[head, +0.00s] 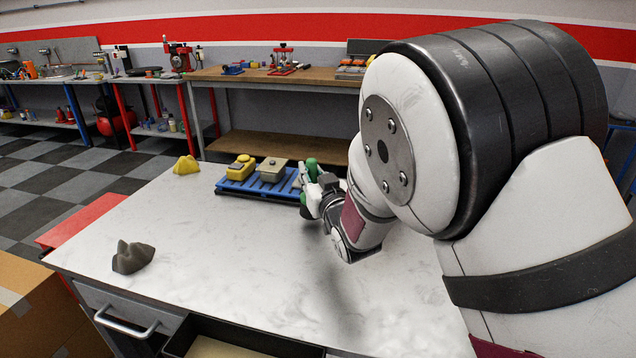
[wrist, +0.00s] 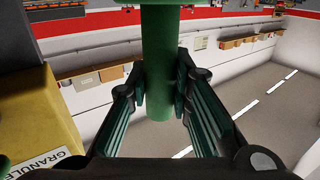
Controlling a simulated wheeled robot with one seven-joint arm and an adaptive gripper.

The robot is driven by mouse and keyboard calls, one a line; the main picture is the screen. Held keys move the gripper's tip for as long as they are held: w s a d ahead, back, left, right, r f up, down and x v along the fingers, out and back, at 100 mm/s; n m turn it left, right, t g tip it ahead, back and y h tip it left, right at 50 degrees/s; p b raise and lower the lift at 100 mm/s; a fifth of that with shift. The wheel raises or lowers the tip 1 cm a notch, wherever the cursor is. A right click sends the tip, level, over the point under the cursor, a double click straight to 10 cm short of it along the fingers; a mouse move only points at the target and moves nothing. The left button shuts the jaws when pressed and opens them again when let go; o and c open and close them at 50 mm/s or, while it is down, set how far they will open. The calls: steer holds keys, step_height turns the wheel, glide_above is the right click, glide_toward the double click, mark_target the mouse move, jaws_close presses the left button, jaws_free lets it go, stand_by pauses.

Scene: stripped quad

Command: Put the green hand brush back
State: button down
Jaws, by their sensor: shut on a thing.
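My gripper (head: 312,190) is at the right end of the blue pallet-like rack (head: 243,191) on the white table. It is shut on the green hand brush (head: 311,163); green shows above and below my fingers. In the wrist view the brush's round green handle (wrist: 160,75) stands between the two fingers of my gripper (wrist: 161,92), with a wider green part at the top edge. The rack also bears a yellow block-like thing (head: 240,169) and a beige one (head: 272,170). My gripper hides the rack's right end, so I cannot tell whether the brush touches it.
A yellow lump (head: 186,165) lies left of the rack and a dark grey lump (head: 132,257) near the table's left edge. A yellow box with lettering (wrist: 45,120) is close at left in the wrist view. The table's middle (head: 240,260) is clear. An open drawer (head: 225,345) is at the front.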

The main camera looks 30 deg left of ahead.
steer(key=shift+f, duration=1.2)
steer(key=shift+f, duration=0.15)
steer(key=c, duration=1.4)
jaws_free()
steer(key=shift+c, duration=0.2)
steer(key=shift+s+d, duration=0.2)
steer(key=shift+d, duration=0.05)
steer(key=v, duration=1.1)
steer(key=shift+s+d, duration=0.15)
